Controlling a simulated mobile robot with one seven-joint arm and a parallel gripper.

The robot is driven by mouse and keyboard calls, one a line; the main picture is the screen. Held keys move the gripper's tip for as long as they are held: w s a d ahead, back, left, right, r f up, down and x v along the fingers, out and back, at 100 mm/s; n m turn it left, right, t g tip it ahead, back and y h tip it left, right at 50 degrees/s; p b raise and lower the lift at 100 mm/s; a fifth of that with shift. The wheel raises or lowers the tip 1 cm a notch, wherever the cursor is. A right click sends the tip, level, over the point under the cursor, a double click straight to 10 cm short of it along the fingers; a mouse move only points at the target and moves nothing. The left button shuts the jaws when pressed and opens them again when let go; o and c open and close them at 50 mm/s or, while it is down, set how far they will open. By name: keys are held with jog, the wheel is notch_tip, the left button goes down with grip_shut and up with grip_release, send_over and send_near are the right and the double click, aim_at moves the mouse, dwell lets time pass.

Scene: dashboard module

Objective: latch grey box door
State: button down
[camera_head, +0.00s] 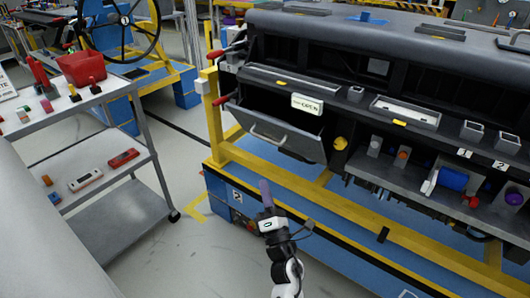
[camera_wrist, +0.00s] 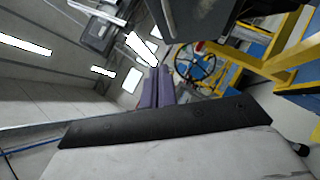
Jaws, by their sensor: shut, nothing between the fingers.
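The grey box door (camera_head: 275,133) hangs open and tilted outward at the lower left of the dashboard module, with a light handle (camera_head: 268,134) on its face. A dark opening shows behind and above it. My gripper (camera_head: 265,187) is below and slightly left of the door, in front of the yellow frame, and apart from the door. Its purple fingers point up and are together, with nothing between them; they also show in the wrist view (camera_wrist: 157,88). The dark panel at the top of the wrist view may be the door; I cannot tell.
An "OPEN" sign (camera_head: 307,104) is above the door's right end. Red levers (camera_head: 215,56) stick out at the module's left end. A yellow frame rail (camera_head: 300,184) runs below the door. A grey cart (camera_head: 80,120) with tools stands at left, with clear floor between.

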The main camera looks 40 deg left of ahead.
aim_at(277, 128)
jog(key=w+a+r+p, duration=0.4)
jog(key=w+a, duration=0.2)
jog(key=w, duration=0.2)
jog(key=shift+w+a+r+n, duration=0.25)
jog(key=shift+w+a+n, duration=0.05)
jog(key=shift+a, duration=0.05)
jog(key=shift+p, duration=0.35)
jog(key=shift+m+h, duration=0.8)
jog(key=shift+h, duration=0.1)
jog(key=shift+w+r+p, duration=0.55)
jog(key=shift+r+p, duration=0.25)
jog(key=shift+p, duration=0.3)
jog(key=shift+w+r+p, duration=0.5)
jog(key=shift+r+p, duration=0.25)
jog(key=shift+p, duration=0.35)
jog(key=shift+w+r+p, duration=0.55)
jog(key=shift+r+p, duration=0.25)
jog(key=shift+p, duration=0.3)
jog(key=shift+w+r+p, duration=0.35)
jog(key=shift+w+r, duration=0.35)
jog(key=shift+w, duration=0.3)
